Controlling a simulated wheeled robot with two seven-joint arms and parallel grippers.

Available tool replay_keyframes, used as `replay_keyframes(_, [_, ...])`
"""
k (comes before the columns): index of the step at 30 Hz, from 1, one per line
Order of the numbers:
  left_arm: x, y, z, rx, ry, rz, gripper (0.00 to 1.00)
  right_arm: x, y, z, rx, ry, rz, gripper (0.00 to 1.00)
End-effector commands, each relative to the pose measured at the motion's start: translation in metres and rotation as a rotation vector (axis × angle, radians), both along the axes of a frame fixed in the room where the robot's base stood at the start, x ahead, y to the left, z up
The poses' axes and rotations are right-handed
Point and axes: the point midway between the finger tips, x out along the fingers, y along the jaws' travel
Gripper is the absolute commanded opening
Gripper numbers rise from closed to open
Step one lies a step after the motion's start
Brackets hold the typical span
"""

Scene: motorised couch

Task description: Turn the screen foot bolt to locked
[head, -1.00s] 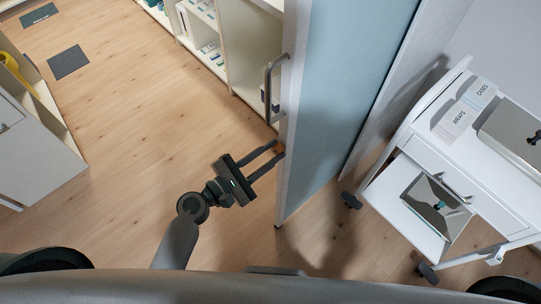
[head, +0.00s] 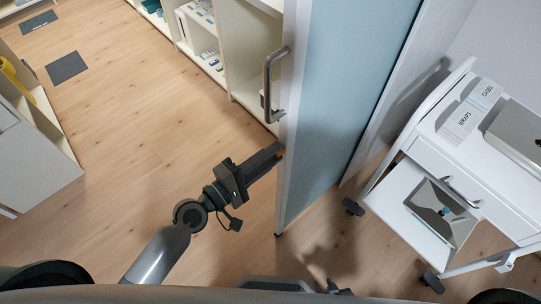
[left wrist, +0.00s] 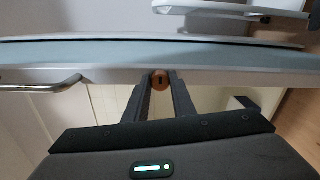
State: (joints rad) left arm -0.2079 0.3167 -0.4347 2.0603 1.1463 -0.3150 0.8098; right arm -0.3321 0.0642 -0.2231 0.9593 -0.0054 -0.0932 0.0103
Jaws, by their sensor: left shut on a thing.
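The screen (head: 352,80) is a tall pale-blue panel with a light frame and a metal bar handle (head: 270,88). Its foot bolt shows in the left wrist view as a small round orange-brown knob (left wrist: 160,79) with a dark mark, low on the screen's frame (left wrist: 215,75). My left gripper (head: 279,149) reaches the screen's near edge. In the left wrist view its fingers (left wrist: 160,84) are on either side of the knob and shut on it. In the head view the knob is mostly hidden at the fingertips.
A white trolley (head: 425,215) with boxes and a metal case stands right of the screen. Open shelves (head: 200,40) stand behind it on the left. A pale cabinet (head: 35,160) is at the far left. Wooden floor (head: 130,130) between is clear.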

Motion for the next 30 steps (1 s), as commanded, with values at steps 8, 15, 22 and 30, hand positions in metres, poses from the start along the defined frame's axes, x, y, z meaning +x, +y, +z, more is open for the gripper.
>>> replay_keyframes(8, [-0.0004,-0.0001,-0.0007,0.026,-0.025,0.000,0.01,0.0045,0.0011,0.0019,0.003,-0.012,0.000,0.31])
replay_keyframes(15, [-0.0004,-0.0001,-0.0008,0.027,-0.024,0.000,0.01,0.0042,0.0013,0.0018,0.003,-0.012,0.000,0.31])
replay_keyframes(22, [-0.0003,-0.0002,-0.0007,0.026,-0.024,0.000,0.42,0.0035,0.0013,0.0015,0.003,-0.010,0.000,0.31])
replay_keyframes(30, [-0.0001,0.0000,-0.0004,0.025,-0.023,0.000,0.42,0.0028,0.0014,0.0012,0.003,-0.008,0.000,0.31])
